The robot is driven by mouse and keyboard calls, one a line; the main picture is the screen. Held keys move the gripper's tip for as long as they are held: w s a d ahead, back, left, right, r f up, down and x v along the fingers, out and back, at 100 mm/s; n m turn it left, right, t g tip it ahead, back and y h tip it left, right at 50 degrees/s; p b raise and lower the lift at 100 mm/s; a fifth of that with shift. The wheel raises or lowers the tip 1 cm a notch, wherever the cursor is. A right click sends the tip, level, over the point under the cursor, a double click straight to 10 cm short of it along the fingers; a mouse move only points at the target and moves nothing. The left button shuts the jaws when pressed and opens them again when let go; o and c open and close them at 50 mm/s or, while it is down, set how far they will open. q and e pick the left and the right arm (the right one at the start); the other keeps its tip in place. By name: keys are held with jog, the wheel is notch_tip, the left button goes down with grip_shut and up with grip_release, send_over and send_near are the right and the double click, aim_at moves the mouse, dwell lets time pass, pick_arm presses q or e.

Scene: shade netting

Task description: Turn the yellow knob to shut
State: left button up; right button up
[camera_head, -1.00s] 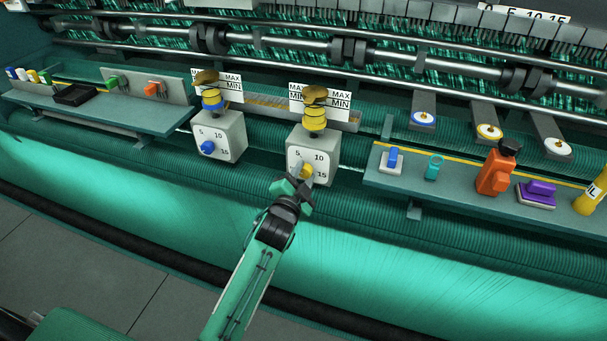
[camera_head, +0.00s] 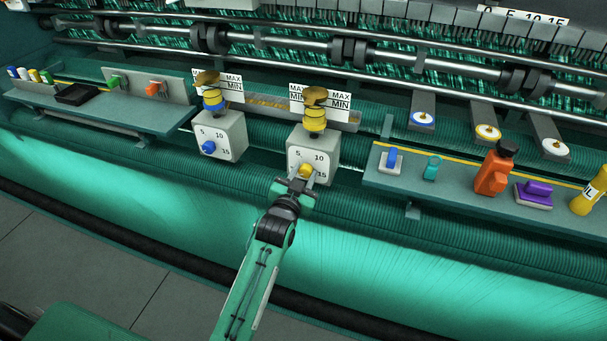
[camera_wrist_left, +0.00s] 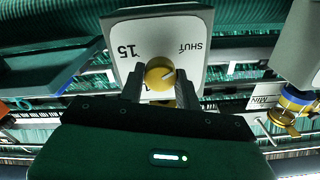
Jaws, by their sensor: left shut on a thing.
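The yellow knob (camera_head: 305,170) is on the front of a grey box (camera_head: 321,148) with a dial marked 5, 10 and 15. In the left wrist view the yellow knob (camera_wrist_left: 159,75) lies between my left fingers, and its white pointer line aims toward the SHUT mark (camera_wrist_left: 190,46). My left gripper (camera_head: 298,182) reaches up from below and is shut on the knob; it also shows in the left wrist view (camera_wrist_left: 160,88). The gripper partly hides the lower dial. My right gripper is not in view.
A similar box with a blue knob (camera_head: 208,147) stands to the left. Yellow and blue fittings with MAX/MIN cards sit above the boxes. A right shelf (camera_head: 450,205) holds an orange bottle (camera_head: 494,172) and a purple block (camera_head: 535,193). Green netting (camera_head: 150,200) runs below.

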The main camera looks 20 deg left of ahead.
pick_arm(q)
jog(key=shift+f, duration=0.15)
jog(key=o, duration=1)
jog(key=shift+c, duration=0.2)
jog(key=shift+s, duration=0.1)
jog(key=s+b, duration=0.4)
jog(key=s, duration=0.9)
jog(key=shift+s+a, duration=0.2)
jog(key=shift+s, duration=0.1)
